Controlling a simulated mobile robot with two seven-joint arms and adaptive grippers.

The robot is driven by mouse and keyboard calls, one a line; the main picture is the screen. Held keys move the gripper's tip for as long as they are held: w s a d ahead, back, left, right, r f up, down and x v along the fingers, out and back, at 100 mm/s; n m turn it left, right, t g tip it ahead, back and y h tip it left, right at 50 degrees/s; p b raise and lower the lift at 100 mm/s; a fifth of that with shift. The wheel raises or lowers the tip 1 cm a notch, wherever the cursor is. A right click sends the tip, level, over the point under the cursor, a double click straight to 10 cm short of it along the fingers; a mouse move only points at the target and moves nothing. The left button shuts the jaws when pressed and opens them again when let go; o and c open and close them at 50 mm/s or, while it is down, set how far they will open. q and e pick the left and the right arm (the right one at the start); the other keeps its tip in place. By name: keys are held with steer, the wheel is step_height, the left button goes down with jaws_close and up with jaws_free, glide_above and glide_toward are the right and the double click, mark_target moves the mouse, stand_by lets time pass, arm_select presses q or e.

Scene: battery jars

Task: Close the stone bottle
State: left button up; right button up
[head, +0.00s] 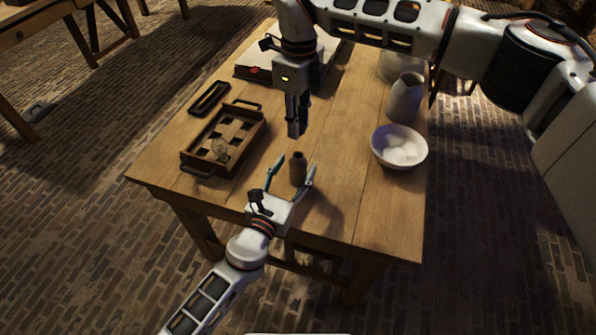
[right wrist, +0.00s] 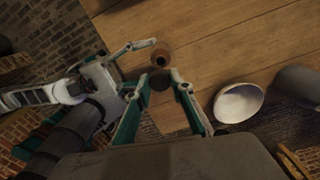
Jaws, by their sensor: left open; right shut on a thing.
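The stone bottle (head: 298,170) is small, brown and upright near the table's front edge, with its dark mouth open at the top. In the right wrist view the bottle (right wrist: 161,54) is seen from above. My left gripper (head: 293,166) is open, with a finger on each side of the bottle; I cannot tell whether they touch it. My right gripper (head: 294,132) points down above the bottle, apart from it. It is shut on a small dark stopper (right wrist: 160,82), seen between its fingertips in the right wrist view and mostly hidden in the head view.
A wooden tray (head: 186,157) with compartments stands left of the bottle, a small dark tray (head: 209,98) behind it. The table's front right (head: 375,220) is clear.

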arm_select(q)
steer(key=shift+x, duration=1.25)
jaws_close()
arm_select(e)
steer(key=shift+f, duration=2.5)
steer(key=shift+f, duration=0.9)
steer(key=shift+f, duration=0.6)
steer(key=o, duration=0.8)
